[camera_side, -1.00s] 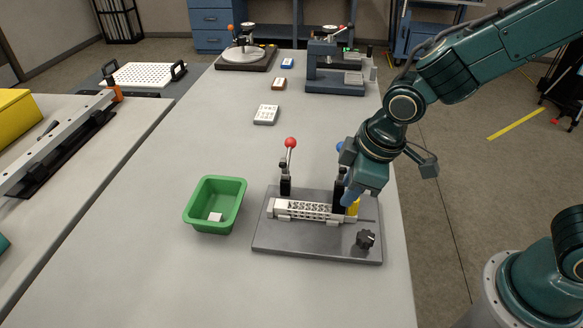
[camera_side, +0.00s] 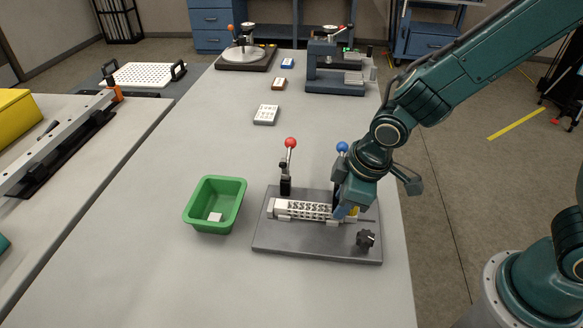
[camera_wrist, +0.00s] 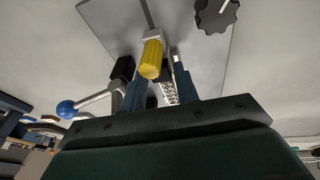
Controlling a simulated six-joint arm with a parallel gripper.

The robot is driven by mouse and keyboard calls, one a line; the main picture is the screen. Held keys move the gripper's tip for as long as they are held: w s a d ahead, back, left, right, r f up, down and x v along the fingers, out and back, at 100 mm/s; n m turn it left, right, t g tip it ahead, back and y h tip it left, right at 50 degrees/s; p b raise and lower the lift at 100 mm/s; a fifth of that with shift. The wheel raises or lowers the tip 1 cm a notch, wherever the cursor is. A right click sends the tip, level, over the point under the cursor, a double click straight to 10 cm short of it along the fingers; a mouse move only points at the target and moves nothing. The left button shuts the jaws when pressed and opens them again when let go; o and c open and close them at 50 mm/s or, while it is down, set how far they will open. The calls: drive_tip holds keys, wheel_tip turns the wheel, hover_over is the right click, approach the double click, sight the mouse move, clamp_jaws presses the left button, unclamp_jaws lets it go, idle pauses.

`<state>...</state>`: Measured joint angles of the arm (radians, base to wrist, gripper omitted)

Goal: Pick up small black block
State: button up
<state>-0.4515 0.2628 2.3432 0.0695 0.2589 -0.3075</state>
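My gripper (camera_wrist: 160,72) points down at the right end of the fixture plate (camera_side: 300,242), with its blue fingers apart. The yellow handle (camera_wrist: 151,58) and part of the white lattice specimen (camera_wrist: 171,93) show between them. The specimen (camera_side: 305,210) lies along the fixture. A black block-shaped part (camera_wrist: 123,68) is just left of the left finger; I cannot tell whether it is the small black block or part of the blue-ball lever clamp. A dark piece (camera_wrist: 152,102) also shows low between the fingers, partly hidden. In the side view my gripper hides this area.
A green bin (camera_side: 231,206) with a small white block (camera_side: 215,217) stands left of the fixture. The red-ball lever (camera_side: 290,144) and blue-ball lever (camera_side: 342,147) rise from the fixture. A black knob (camera_side: 365,238) sits at the front right. The bench's near left is clear.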

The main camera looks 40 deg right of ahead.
drive_tip(key=c, duration=0.6)
drive_tip(key=shift+c, duration=0.2)
drive_tip(key=shift+r, duration=0.1)
drive_tip(key=shift+r, duration=0.55)
drive_tip(key=shift+w+a+r, duration=0.15)
drive_tip(key=w+a, duration=2.2)
drive_tip(key=shift+w+a, duration=0.15)
drive_tip(key=shift+a, duration=0.05)
drive_tip(key=shift+d+m, duration=0.1)
drive_tip(key=shift+m, duration=0.2)
